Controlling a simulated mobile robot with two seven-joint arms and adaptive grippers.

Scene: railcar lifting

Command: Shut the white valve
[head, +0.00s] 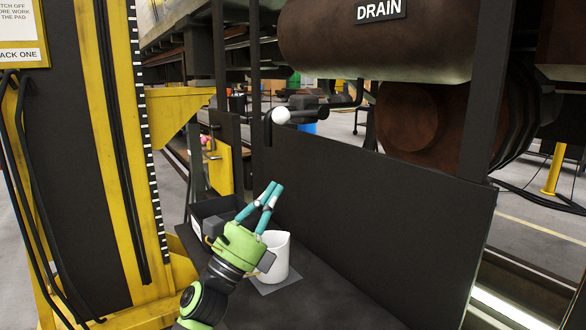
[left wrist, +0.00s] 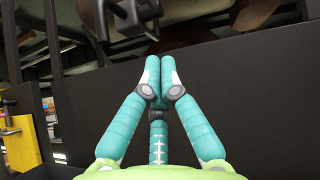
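The white valve (head: 281,115) shows in the head view as a white ball-shaped body on a dark pipe fitting, just above the top edge of a dark panel. A dark lever-like part hangs at its left side. My left gripper (head: 274,188) is below the valve and apart from it, with its teal fingers pointing up. In the left wrist view its fingertips (left wrist: 160,66) meet with nothing between them. A dark fitting (left wrist: 127,18) shows at the top of that view; I cannot tell if it belongs to the valve. My right gripper is in neither view.
A white jug (head: 278,258) stands on a grey pad on the dark shelf (head: 325,300), partly behind my left gripper. A black bin (head: 212,209) is beside it. The dark panel (head: 370,215) rises behind the shelf. A yellow column (head: 120,150) stands at left. A brown tank (head: 390,45) hangs above right.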

